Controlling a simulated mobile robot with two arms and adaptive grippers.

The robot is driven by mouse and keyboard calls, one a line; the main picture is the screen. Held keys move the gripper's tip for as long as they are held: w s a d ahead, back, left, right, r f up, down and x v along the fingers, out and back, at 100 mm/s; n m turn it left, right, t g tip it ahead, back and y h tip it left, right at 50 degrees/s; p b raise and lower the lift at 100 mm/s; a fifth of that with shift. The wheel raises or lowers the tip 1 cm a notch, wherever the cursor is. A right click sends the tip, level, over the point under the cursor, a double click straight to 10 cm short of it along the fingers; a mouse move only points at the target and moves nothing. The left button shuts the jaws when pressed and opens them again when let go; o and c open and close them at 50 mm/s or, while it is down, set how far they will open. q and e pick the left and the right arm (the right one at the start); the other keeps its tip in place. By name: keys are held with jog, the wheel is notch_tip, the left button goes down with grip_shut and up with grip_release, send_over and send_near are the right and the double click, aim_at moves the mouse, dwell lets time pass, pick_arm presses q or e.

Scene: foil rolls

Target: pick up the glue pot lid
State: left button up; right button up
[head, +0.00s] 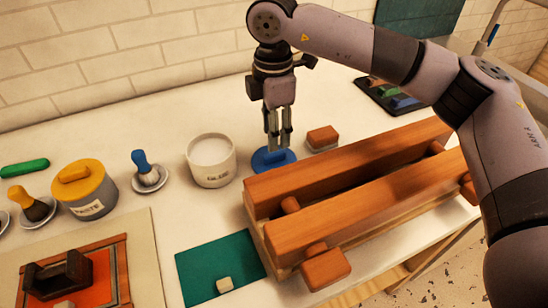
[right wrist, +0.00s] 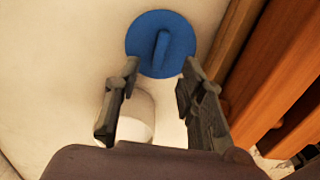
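The glue pot lid (head: 262,162) is a blue disc with a raised bar handle, lying flat on the white table. In the right wrist view the lid (right wrist: 143,43) is at top centre. My right gripper (head: 279,146) points down just over the lid and hides part of it. In the right wrist view its fingertips (right wrist: 160,66) are apart, one on each side of the handle's line, with nothing held; whether they reach down beside the handle is unclear. My left gripper is out of view.
A large wooden press (head: 350,210) stands close to the right of the lid. A red-brown block (head: 322,137) lies behind it. A yellow-lidded paste pot (head: 85,190) and a blue brush (head: 143,164) on a saucer are to the left. A green mat (head: 205,265) lies in front.

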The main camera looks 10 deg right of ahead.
aim_at(274, 154)
jog(key=shift+f+p, duration=0.65)
jog(key=shift+f, duration=2.2)
jog(key=shift+c, duration=0.6)
grip_shut()
